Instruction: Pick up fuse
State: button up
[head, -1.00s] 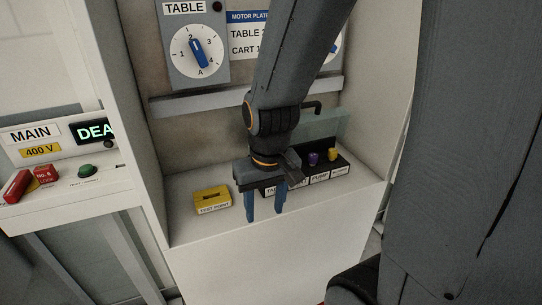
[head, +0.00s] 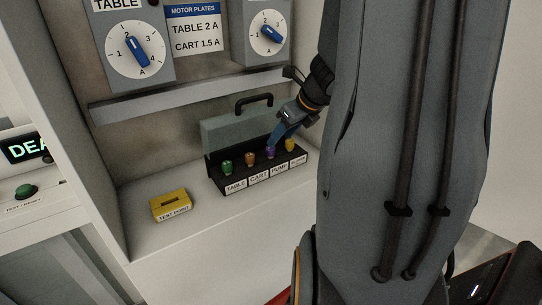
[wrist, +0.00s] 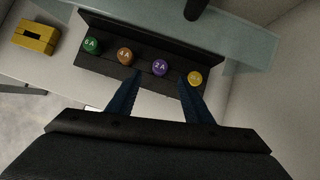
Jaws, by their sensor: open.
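A black fuse holder (head: 232,186) stands on the white shelf with its lid up. It holds a green fuse (head: 227,166), an orange fuse (head: 250,159), a purple fuse (head: 270,152) and a yellow fuse (head: 290,145) in a row. In the wrist view the green fuse (wrist: 91,45) reads 6 A, the orange fuse (wrist: 125,56) 4 A and the purple fuse (wrist: 160,67) 2 A; the yellow fuse's (wrist: 195,78) mark is unclear. My gripper (wrist: 160,78) is open and empty, its blue fingers on either side of the purple fuse in that view. I cannot tell if they touch it.
A yellow test point block (head: 171,205) sits on the shelf left of the holder. A grey rail (head: 190,90) runs along the back wall below the dials. The raised lid (head: 225,128) with its dark handle is behind the fuses. A side panel stands at left.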

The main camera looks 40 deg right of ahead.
aim_at(273, 149)
jog(key=x, duration=0.7)
jog(key=shift+w+f, duration=0.1)
jog(key=c, duration=1.2)
